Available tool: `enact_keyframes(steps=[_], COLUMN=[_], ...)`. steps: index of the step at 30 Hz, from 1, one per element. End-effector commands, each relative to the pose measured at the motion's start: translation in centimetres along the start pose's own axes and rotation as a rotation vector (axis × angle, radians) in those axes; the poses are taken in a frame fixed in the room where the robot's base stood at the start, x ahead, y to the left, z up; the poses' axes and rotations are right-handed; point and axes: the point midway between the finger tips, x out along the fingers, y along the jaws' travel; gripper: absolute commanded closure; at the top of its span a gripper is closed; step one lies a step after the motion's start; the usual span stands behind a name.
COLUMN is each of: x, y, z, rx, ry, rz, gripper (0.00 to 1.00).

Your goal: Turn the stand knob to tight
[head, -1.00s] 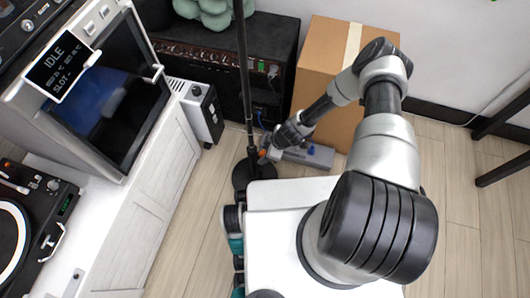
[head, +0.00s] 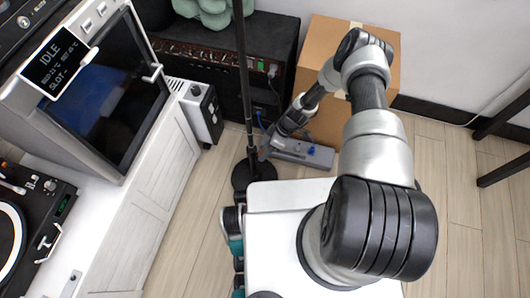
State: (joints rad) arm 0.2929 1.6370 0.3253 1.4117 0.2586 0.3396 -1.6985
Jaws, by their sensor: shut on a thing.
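The stand is a thin black pole (head: 243,85) standing upright on a round black base (head: 243,182). My gripper (head: 264,151) is low down, right beside the lower part of the pole. Its jaws are shut on the stand knob, which they and my wrist hide. The knob's setting cannot be read from here.
A black amplifier (head: 225,60) stands behind the pole, and a cardboard box (head: 310,45) is behind my arm. A small white heater-like unit (head: 202,110) is left of the stand. A white cabinet (head: 150,215) lines the left side.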

Motion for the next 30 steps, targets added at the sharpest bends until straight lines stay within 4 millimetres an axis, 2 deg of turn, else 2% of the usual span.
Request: enact_keyframes(steps=[12,30], x=[0.21,0.31], y=[0.76,0.94], z=[0.20,0.18], rx=[0.122,0.183], ry=[0.000,0.000], rz=[-0.285,-0.440], gripper=[0.93,0.93])
